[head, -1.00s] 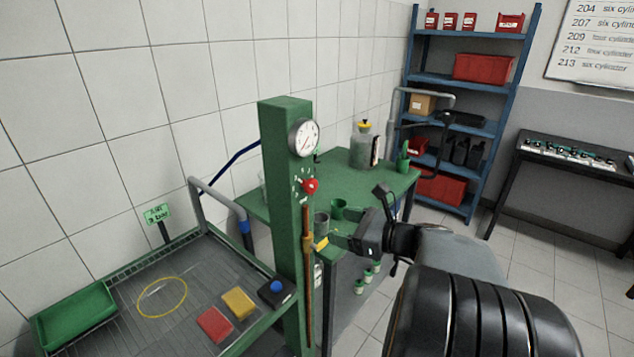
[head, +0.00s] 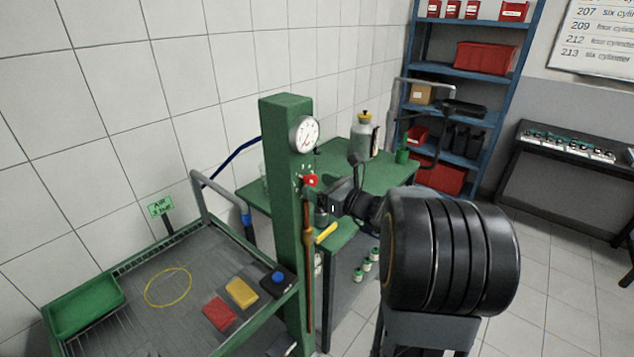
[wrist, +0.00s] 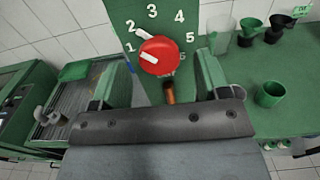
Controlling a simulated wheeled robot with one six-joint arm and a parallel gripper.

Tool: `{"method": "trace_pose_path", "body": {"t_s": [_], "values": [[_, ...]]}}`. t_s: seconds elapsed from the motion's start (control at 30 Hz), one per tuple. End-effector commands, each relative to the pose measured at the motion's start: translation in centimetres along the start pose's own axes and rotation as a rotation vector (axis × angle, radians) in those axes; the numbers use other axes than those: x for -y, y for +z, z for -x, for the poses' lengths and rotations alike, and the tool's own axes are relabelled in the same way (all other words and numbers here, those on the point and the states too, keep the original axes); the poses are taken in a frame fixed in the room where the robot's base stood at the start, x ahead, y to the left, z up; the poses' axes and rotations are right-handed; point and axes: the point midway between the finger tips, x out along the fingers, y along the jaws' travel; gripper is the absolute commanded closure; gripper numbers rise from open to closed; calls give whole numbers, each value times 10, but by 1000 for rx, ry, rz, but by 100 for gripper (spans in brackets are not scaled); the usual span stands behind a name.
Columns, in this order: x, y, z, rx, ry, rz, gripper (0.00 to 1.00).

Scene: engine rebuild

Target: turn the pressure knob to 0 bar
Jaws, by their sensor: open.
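The red pressure knob (head: 311,181) sits on the green post (head: 287,225), below a round white gauge (head: 304,133) whose reading is too small to tell. In the wrist view the knob (wrist: 158,57) has white marks and numbers from 1 upward around it. A white mark on its face slants toward the left, near the 1; I cannot tell the exact setting. No 0 is legible. My gripper (wrist: 157,88) is open, its two green fingers spread left and right, below the knob in the picture. The knob is not held. In the head view my gripper (head: 330,197) is beside the post, just below the knob.
A copper pipe (head: 308,270) runs down the post under the knob. A green bench (head: 385,175) with a bottle (head: 362,138) and cups stands behind. A tray bench (head: 185,318) with red and yellow blocks and a green bin (head: 85,303) lies left.

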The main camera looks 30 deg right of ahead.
Motion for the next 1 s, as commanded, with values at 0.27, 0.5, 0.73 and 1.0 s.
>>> {"method": "trace_pose_path", "body": {"t_s": [0.27, 0.5, 0.73, 1.0], "values": [[0, 0, -12, -1, 1, -1, 31], [0, 0, -12, -1, 0, 0, 31], [0, 0, -12, -1, 0, 0, 53], [0, 0, -12, -1, 0, 0, 79]]}}
